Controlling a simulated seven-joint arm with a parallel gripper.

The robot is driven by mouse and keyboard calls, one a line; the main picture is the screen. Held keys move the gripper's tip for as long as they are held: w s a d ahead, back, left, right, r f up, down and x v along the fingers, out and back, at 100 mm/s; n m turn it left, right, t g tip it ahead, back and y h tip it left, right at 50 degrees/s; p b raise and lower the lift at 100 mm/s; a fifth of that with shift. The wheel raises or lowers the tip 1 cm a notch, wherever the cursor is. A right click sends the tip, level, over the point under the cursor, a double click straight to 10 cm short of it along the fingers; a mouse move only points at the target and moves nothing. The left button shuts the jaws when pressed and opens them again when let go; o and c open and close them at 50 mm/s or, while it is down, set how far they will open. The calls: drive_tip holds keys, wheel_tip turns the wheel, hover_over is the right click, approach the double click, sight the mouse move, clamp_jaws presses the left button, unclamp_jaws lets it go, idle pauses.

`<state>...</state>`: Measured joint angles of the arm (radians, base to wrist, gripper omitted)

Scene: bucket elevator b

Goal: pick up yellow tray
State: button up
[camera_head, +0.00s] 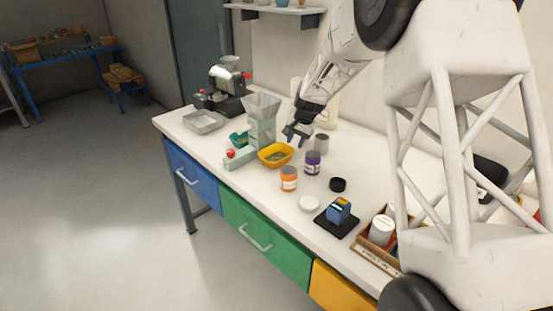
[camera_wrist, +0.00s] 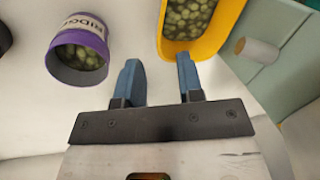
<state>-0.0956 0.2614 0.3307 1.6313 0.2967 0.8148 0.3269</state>
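The yellow tray (camera_head: 268,161) is a small rounded tray on the white workbench, at the front foot of the pale green machine. In the wrist view the yellow tray (camera_wrist: 219,38) is cut off by the top edge and holds round green pieces. My gripper (camera_wrist: 161,72) is open and empty, its two blue fingers pointing toward the gap between the tray and a purple jar (camera_wrist: 77,52). The right finger is close to the tray's near edge in the picture. In the head view my gripper (camera_head: 296,136) is above and behind the tray; contact is not visible.
The pale green machine (camera_head: 262,128) with a hopper stands left of my gripper. The purple jar (camera_head: 313,163), an orange jar (camera_head: 288,180) and a grey cup (camera_head: 321,144) stand nearby. A white lid (camera_head: 309,204) and black lid (camera_head: 338,184) lie in front.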

sight(290, 155)
drive_tip(key=shift+f, duration=0.1)
drive_tip(key=shift+x, duration=1.3)
drive_tip(key=shift+w+f, duration=0.1)
drive_tip(key=shift+w+x, duration=0.2)
drive_tip(key=shift+x, duration=2.25)
drive_tip(key=shift+a, duration=0.1)
drive_tip(key=shift+c, duration=0.3)
clamp_jaws()
